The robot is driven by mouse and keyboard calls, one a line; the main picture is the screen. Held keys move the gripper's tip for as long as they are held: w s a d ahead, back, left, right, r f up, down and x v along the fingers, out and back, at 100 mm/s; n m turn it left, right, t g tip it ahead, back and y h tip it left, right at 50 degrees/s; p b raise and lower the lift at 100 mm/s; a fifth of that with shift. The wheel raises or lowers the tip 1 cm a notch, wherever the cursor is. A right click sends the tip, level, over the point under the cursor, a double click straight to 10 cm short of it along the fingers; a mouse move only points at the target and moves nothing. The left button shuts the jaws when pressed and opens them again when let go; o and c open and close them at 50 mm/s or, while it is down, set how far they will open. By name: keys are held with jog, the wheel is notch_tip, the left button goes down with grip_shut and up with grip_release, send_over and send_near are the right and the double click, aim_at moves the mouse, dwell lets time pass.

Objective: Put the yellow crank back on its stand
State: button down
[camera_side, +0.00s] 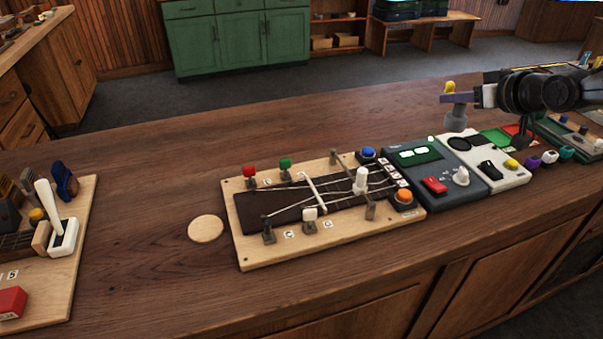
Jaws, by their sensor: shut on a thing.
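The yellow crank has a yellow knob (450,86) and a grey lower part below it. It is held upright in the air at the upper right, above the dark and pale control boxes. My gripper (456,98) comes in from the right and is shut on the crank; its fingers partly hide the crank's middle. A pale wooden board (338,238) with strings lies left of and below it. Posts on this board carry red (250,170), green (285,164) and white (310,213) tops. A dark post (268,231) at its front left has no coloured top. I cannot tell which part is the crank's stand.
A dark box (408,174) with a red switch and a pale box (466,151) stand right of the board. Small coloured pegs (549,156) stand farther right. A round wooden disc (206,229) lies left. Another board (82,200) with a white lever is far left. Open table lies behind the board.

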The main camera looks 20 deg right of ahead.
notch_tip(320, 180, up, 6)
jog(key=shift+a+r, duration=0.1)
jog(key=shift+a, duration=0.05)
jog(key=a+f+n+g+y, duration=0.2)
jog(key=a+n+y, duration=0.5)
jog(key=a, duration=1.5)
jog(key=s+a+r+n+g+y, duration=0.1)
jog(key=s+a+n+g+y, duration=0.3)
jog(key=a, duration=0.6)
jog(key=s+a+r+n+g, duration=0.1)
jog(key=s+a+n+g, duration=0.15)
jog(key=s+a, duration=0.6)
jog(key=shift+t, duration=0.45)
jog(key=w+a+f, duration=0.4)
jog(key=f, duration=0.1)
jog(key=w+a+f, duration=0.3)
jog(key=w+f, duration=0.1)
jog(key=f, duration=0.1)
jog(key=w+a+f, duration=0.4)
jog(key=f, duration=0.1)
jog(key=shift+w+a, duration=0.35)
jog(key=shift+w, duration=0.05)
jog(key=shift+w+a+f, duration=0.1)
jog(key=shift+a+f, duration=0.05)
jog(key=shift+f, duration=1.55)
